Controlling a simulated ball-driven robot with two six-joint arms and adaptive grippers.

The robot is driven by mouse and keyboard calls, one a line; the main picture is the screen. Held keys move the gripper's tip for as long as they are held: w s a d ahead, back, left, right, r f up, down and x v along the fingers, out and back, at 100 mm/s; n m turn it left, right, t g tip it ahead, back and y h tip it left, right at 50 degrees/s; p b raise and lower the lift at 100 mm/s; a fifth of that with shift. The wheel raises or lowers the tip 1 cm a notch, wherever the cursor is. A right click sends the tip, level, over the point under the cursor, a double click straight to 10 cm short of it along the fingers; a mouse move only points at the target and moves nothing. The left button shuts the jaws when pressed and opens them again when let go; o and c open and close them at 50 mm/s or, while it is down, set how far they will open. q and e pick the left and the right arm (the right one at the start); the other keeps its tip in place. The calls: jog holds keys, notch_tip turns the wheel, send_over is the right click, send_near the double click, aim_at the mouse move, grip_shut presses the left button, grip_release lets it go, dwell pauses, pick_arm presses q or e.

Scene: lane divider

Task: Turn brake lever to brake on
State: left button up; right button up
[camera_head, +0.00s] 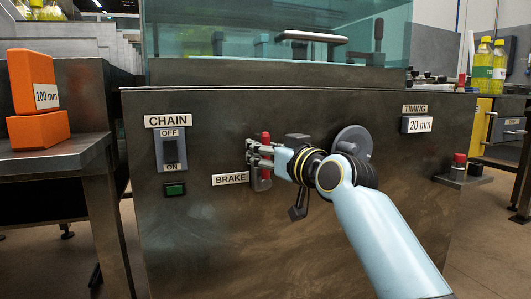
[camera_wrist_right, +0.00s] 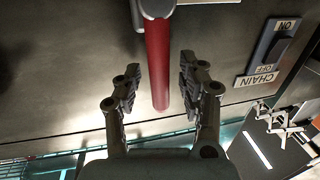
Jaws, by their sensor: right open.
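The brake lever (camera_head: 266,137) has a red handle and stands upright on the front of the steel cabinet, just right of the BRAKE label (camera_head: 230,178). My right gripper (camera_head: 255,152) is at the lever and partly hides it in the head view. In the right wrist view the red handle (camera_wrist_right: 158,65) runs between the two spread fingers of my right gripper (camera_wrist_right: 160,85). Gaps show on both sides of the handle, so the gripper is open and not clamped on it. My left gripper is not in view.
The CHAIN switch (camera_head: 171,152) and a green button (camera_head: 175,190) are left of the lever. A grey round knob (camera_head: 354,141) and a dark handle (camera_head: 298,208) are close to my right arm. The TIMING display (camera_head: 418,125) is at the right. Orange blocks (camera_head: 38,130) sit on the left table.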

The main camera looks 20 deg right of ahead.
jog(key=shift+c, duration=0.5)
grip_shut()
jog(key=shift+w+f, duration=0.1)
jog(key=shift+f, duration=0.05)
